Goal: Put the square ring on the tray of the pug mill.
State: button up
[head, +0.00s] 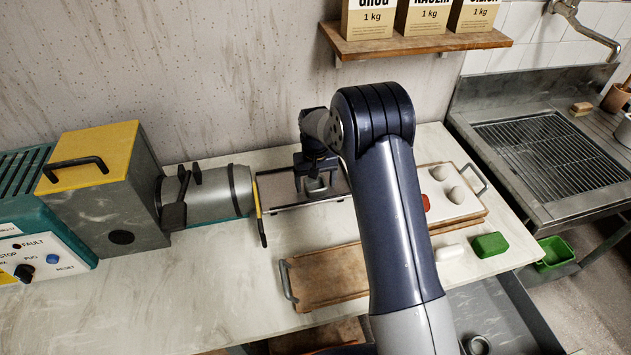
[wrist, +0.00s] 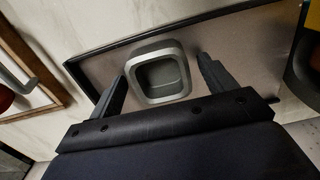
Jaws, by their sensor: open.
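The grey square ring (wrist: 184,76) with rounded corners lies on the tray (wrist: 238,55) of the pug mill in the wrist view. My gripper (wrist: 161,68) is open, with one finger on each side of the ring and small gaps showing between. In the head view my gripper (head: 316,180) reaches down over the pug mill tray (head: 278,190), and the ring is mostly hidden there. The pug mill (head: 230,190) has a steel barrel ending at the tray's left side.
A wooden board (head: 320,278) with a metal handle lies in front. A white-topped tray (head: 455,205) with pale lumps and a red piece stands right of my arm. A green block (head: 490,244) and white piece (head: 450,252) lie near the table's edge. A sink (head: 545,150) is at right.

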notch_tip(320, 180, up, 12)
jog(key=b, duration=0.2)
jog(key=shift+s, duration=0.1)
dwell(0.3)
